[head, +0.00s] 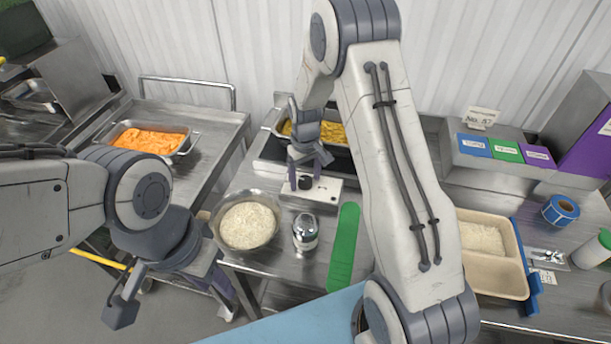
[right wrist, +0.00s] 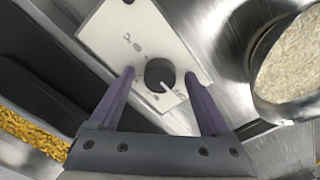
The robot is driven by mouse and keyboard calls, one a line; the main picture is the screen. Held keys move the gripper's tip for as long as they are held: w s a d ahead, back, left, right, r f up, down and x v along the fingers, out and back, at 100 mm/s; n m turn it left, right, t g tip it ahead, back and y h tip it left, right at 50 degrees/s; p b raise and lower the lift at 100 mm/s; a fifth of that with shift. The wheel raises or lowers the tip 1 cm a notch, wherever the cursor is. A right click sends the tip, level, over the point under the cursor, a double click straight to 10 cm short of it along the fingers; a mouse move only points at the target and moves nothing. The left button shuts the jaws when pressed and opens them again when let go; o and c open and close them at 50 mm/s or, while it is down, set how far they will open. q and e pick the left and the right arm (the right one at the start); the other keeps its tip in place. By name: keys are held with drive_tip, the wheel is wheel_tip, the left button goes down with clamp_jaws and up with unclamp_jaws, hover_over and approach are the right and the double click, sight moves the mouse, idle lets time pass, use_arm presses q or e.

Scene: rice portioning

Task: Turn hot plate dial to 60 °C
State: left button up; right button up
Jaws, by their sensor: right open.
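The hot plate dial (head: 305,183) is a round black knob on a white control panel (head: 327,190) at the front of the hot plate. In the right wrist view, the dial (right wrist: 158,70) has a white pointer line aimed to the lower right of the picture. Small marks on the panel (right wrist: 110,32) are too small to read. My right gripper (right wrist: 159,76) is open, with one purple finger on each side of the dial and visible gaps between. I cannot tell how far the fingertips are above the panel. My left gripper (head: 172,300) hangs open and empty at the lower left.
A metal bowl of rice (head: 247,222) and a metal shaker (head: 305,230) stand just in front of the panel. A green strip (head: 344,245) lies to their right. Yellow food (head: 335,132) sits in the hot plate's pan. A beige rice tray (head: 498,279) is right of my arm.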

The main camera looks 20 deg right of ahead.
clamp_jaws()
drive_tip(key=shift+m, duration=0.3)
drive_tip(key=m, duration=1.1)
drive_tip(key=shift+w+r+b, duration=0.1)
drive_tip(key=shift+b, duration=0.2)
idle(0.5)
unclamp_jaws()
